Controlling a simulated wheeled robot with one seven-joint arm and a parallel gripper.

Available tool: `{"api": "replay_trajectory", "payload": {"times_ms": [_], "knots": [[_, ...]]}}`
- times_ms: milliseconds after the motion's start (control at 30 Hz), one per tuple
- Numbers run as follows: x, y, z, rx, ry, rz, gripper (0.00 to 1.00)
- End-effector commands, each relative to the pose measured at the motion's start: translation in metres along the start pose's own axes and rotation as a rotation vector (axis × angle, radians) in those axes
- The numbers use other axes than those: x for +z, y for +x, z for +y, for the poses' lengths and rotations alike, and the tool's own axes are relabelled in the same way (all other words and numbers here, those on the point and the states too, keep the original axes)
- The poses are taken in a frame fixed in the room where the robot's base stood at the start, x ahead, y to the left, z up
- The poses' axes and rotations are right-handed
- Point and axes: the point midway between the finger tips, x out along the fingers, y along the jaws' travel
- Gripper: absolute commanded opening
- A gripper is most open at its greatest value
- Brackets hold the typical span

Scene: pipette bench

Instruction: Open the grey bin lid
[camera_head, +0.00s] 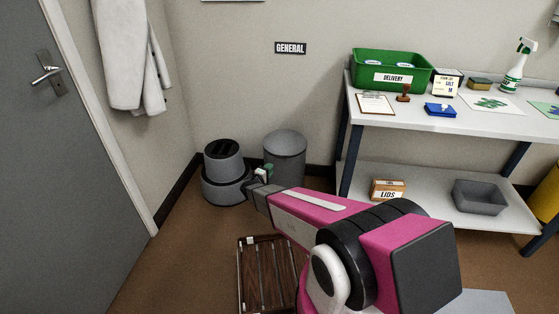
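The grey bin (287,165) is a round upright cylinder on the floor by the wall, under a sign reading GENERAL. Its rounded lid (285,140) sits on top and appears closed. My gripper (263,174) is at the end of my pink arm, low in front of the bin's left side and below the lid. It overlaps the bin's edge in the picture, and I cannot tell whether it touches. Its fingers are too small to show open or shut. My arm hides the bin's lower part.
A grey step stool (222,188) stands close left of the bin. A shelved bench (350,160) is to the right, with a green delivery crate (360,80) on top. A grey door (60,200) is at left.

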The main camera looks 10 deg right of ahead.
Motion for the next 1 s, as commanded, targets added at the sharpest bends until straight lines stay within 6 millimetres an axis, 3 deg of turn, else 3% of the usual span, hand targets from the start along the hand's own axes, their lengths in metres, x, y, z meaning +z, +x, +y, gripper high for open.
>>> {"api": "replay_trajectory", "payload": {"times_ms": [167, 600, 800, 1000], "knots": [[-0.002, 0.018, -0.001, 0.004, -0.001, 0.003, 0.31], [-0.002, 0.09, -0.001, 0.003, -0.002, 0.002, 0.31], [-0.001, 0.105, 0.0, 0.003, -0.002, 0.002, 0.31], [-0.001, 0.107, 0.001, 0.002, -0.002, 0.003, 0.31]]}}
